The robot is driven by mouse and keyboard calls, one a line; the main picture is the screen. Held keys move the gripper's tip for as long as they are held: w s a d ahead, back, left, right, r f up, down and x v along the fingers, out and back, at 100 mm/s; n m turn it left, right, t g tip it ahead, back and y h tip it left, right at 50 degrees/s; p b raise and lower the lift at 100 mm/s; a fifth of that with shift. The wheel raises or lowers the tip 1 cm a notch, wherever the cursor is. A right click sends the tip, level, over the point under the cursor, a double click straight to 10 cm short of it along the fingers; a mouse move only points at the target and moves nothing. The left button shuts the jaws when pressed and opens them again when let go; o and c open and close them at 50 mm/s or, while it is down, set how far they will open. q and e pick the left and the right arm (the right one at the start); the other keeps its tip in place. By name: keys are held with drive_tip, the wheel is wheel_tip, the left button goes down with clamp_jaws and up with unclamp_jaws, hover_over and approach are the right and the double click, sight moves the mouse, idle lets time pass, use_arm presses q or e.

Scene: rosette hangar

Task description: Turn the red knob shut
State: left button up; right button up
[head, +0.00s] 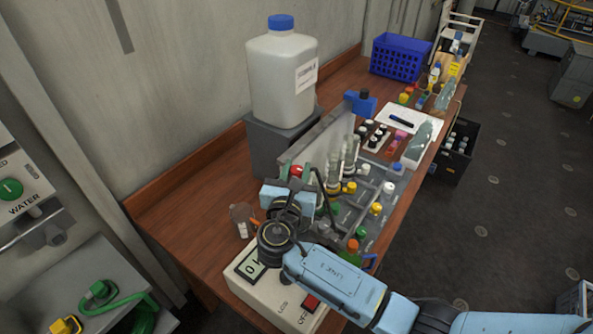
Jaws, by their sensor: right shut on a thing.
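The red knob (296,171) shows as a small red patch at the near left end of the grey rack of glassware (345,215). My right gripper (295,174) reaches it from the near side, with its light blue body just below the knob in the picture. Its fingers are shut on the red knob, one on each side. The gripper and wrist hide most of the knob's mount and its lower part. I cannot tell how far the knob is turned. My left gripper is not in the head view.
A large white jug (283,75) with a blue cap stands on a grey box (262,148) behind the rack. The wooden bench (185,205) is clear at left.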

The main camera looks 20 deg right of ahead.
drive_tip(key=shift+m+g+h+b, duration=0.35)
drive_tip(key=shift+m+g+h, duration=0.75)
drive_tip(key=shift+m+h, duration=0.45)
drive_tip(key=shift+r+g+h, duration=0.1)
drive_tip(key=shift+g+h, duration=0.2)
drive_tip(key=shift+h, duration=0.25)
drive_tip(key=o, duration=0.9)
drive_tip(key=b+v, duration=0.2)
drive_tip(key=v, duration=1.1)
drive_tip(key=shift+s+a, duration=0.15)
